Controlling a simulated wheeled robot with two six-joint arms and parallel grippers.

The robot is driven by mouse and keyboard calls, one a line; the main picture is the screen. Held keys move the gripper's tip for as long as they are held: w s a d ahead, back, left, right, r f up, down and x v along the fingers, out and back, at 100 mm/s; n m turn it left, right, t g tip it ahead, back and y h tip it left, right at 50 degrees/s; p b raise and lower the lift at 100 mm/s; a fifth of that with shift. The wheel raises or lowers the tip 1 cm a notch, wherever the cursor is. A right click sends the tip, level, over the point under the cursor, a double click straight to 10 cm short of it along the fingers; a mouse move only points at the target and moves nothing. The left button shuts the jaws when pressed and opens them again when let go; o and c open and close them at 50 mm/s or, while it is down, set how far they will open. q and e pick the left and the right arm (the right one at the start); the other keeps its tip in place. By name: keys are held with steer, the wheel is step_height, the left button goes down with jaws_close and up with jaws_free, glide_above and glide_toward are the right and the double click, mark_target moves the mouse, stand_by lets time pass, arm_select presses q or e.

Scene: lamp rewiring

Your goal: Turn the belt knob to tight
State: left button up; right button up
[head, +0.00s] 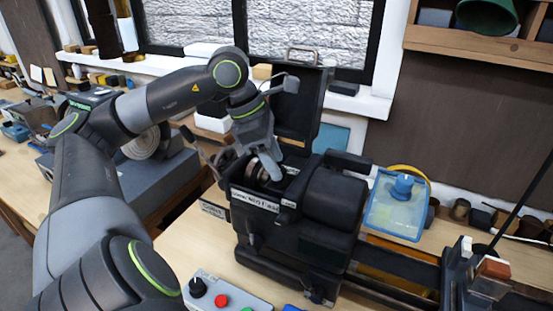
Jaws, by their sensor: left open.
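A black lathe (334,195) stands on the wooden bench, with its headstock cover raised. My left gripper (249,164) is over the open part of the headstock, beside round metal pulley-like parts. It points down and is open, with one finger in front of the opening and the other to the left. I cannot tell whether it touches anything. No belt knob can be made out with certainty; the gripper may hide it. A labelled plate (255,199) is on the headstock's front. My right gripper is not in view.
A grey control box (232,300) with a black knob (197,287) and a red button (221,300) sits in front. A clear blue-edged guard (396,207) stands right of the headstock. The raised black cover (301,105) stands close behind my gripper.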

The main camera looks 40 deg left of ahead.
arm_select(q)
steer(key=shift+x, duration=0.8)
steer(key=shift+c, duration=0.2)
steer(key=c, duration=1)
